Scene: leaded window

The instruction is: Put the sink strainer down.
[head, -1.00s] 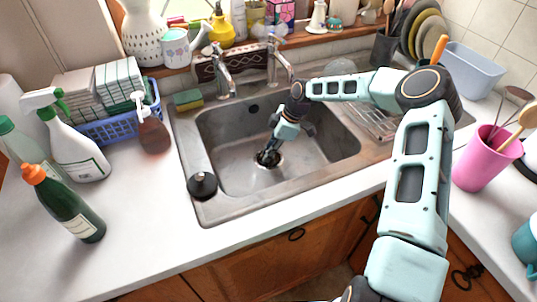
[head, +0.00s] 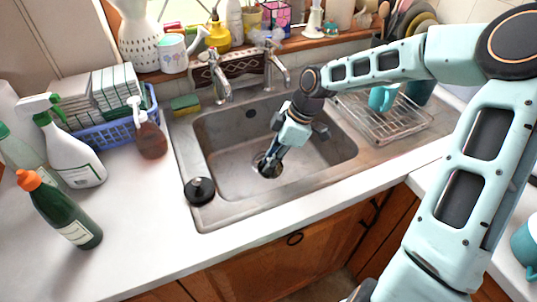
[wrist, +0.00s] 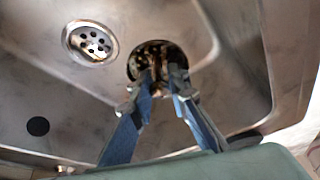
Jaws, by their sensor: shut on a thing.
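My gripper (head: 267,167) reaches down into the steel sink (head: 225,165), with its fingertips low near the basin floor. In the wrist view my gripper (wrist: 165,78) is shut on the sink strainer (wrist: 153,52), a small round dark basket with brownish matter in it. The fingers hide its near side. The drain (wrist: 90,42), a bright ring with dark holes, lies beside the strainer in the wrist view, apart from it. I cannot tell whether the strainer touches the basin floor.
A black plug (head: 200,190) sits on the sink's left rim. Taps (head: 218,78) stand behind the basin. A wire drying rack (head: 385,122) with a teal mug is to the right. Bottles and a blue basket (head: 110,132) fill the left counter. The basin floor around my gripper is clear.

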